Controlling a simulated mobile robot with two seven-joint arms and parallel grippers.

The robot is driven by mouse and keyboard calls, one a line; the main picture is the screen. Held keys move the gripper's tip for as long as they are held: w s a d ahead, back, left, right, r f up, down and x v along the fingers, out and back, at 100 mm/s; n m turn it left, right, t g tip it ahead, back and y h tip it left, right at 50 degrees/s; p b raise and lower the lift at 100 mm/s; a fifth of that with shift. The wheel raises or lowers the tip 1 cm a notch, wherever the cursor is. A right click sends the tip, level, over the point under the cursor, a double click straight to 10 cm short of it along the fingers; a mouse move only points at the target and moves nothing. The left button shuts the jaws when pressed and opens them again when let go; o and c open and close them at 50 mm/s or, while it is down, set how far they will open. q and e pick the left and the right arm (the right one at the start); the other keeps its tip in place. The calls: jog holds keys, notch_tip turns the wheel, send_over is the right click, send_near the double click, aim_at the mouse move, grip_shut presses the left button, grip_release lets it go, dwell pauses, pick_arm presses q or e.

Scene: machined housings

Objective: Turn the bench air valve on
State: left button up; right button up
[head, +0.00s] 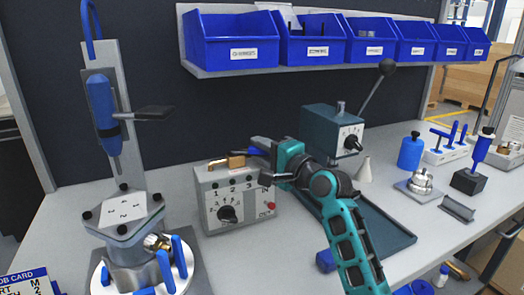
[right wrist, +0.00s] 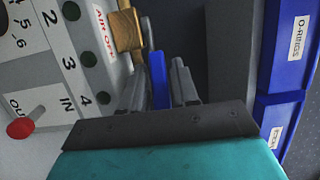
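The air valve is a brass body (head: 222,162) with a blue lever (head: 256,152), at the top of a grey control box (head: 235,198). In the right wrist view the brass body (right wrist: 125,30) is beside a red "AIR OFF" label (right wrist: 103,32), and the blue lever (right wrist: 158,80) lies between my fingers. My right gripper (head: 264,160) is at the box's upper right; the wrist view shows its fingers (right wrist: 160,88) apart, one on each side of the lever. Whether either finger touches the lever is hard to tell. My left gripper is not in view.
The box has a black dial (head: 228,214) and a red knob (head: 271,206). A fixture stand (head: 125,215) is at left, a teal lever press (head: 335,130) behind my right arm. Blue bins (head: 235,40) hang above. The bench front between stand and arm is mostly clear.

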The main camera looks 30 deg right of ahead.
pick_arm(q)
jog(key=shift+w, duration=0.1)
pick_arm(e)
grip_shut()
jog(key=shift+w+d+f+n+y+b, duration=0.2)
jog(key=shift+n+y+b, duration=0.25)
jog(key=shift+y, duration=0.15)
jog(key=n+y+b, duration=0.1)
jog(key=w+n+g+y+b, duration=0.1)
jog(key=y+b, duration=0.1)
jog(key=shift+d+f+g, duration=0.1)
jog(key=shift+d+g, duration=0.1)
jog(key=shift+g, duration=0.1)
jog(key=shift+w+n+g+y+b, duration=0.35)
jog(key=shift+n+y+b, duration=0.25)
jog(key=shift+y, duration=0.2)
jog(key=shift+w+n+g+y, duration=0.1)
jog(key=shift+n+g+y, duration=0.15)
jog(key=shift+y, duration=0.15)
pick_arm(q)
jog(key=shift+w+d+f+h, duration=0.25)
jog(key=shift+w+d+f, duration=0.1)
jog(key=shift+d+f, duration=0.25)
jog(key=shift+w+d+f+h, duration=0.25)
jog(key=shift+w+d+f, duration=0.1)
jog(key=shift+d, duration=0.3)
pick_arm(e)
jog(key=shift+r, duration=0.25)
